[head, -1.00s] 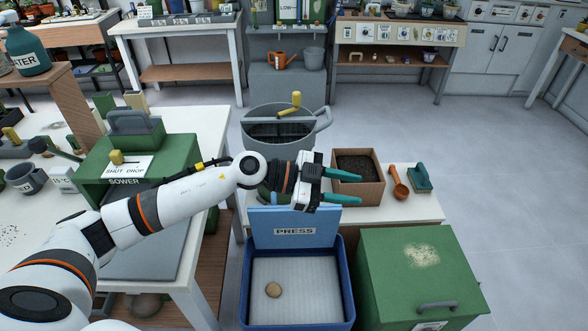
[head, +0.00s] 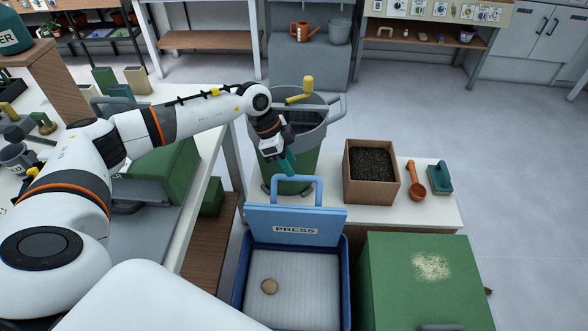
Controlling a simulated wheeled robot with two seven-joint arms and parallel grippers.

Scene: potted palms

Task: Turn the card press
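The blue press (head: 345,295) stands at the bottom centre as an open box. Its light blue lid (head: 265,222) is raised at the back and carries a PRESS label. A blue loop handle (head: 320,190) stands on the lid's top edge. A small round tan object (head: 269,286) lies on the pale ribbed floor inside. My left gripper (head: 288,166) hangs with its teal fingers pointing down, just behind and above the loop handle. Its fingers overlap from this angle, so their gap is hidden, and contact with the handle cannot be told. My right gripper is not in view.
A green bin (head: 326,140) with a yellow-knobbed crank (head: 300,92) stands behind the gripper. A soil box (head: 372,170), an orange scoop (head: 416,180) and a green brush (head: 440,178) sit to the right. A green box (head: 410,295) stands right of the press.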

